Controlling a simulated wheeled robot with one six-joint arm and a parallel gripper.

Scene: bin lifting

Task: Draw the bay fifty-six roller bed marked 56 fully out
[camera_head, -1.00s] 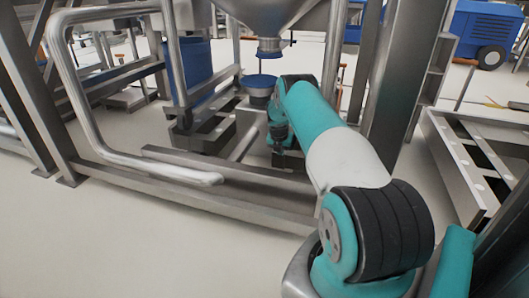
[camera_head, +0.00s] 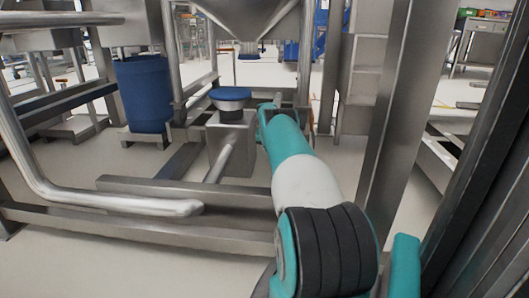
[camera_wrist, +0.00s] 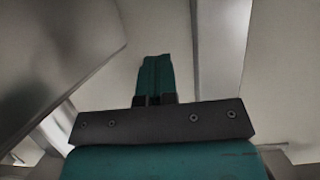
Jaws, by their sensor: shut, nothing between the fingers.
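I cannot make out a roller bed or a 56 mark in either view. My gripper shows in the wrist view (camera_wrist: 154,80) as a teal pair of fingers held together, with nothing seen between them. Pale floor and blurred grey metal members lie beyond it. In the head view my teal and white arm reaches forward into a steel frame (camera_head: 170,195), and my gripper is hidden behind the arm.
A bent steel tube (camera_head: 110,203) and low beams cross the left front. A blue drum (camera_head: 143,95), a blue-topped round part (camera_head: 230,93) on a grey box (camera_head: 230,145) and a hopper (camera_head: 245,18) stand ahead. A thick post (camera_head: 395,120) rises close right of my arm.

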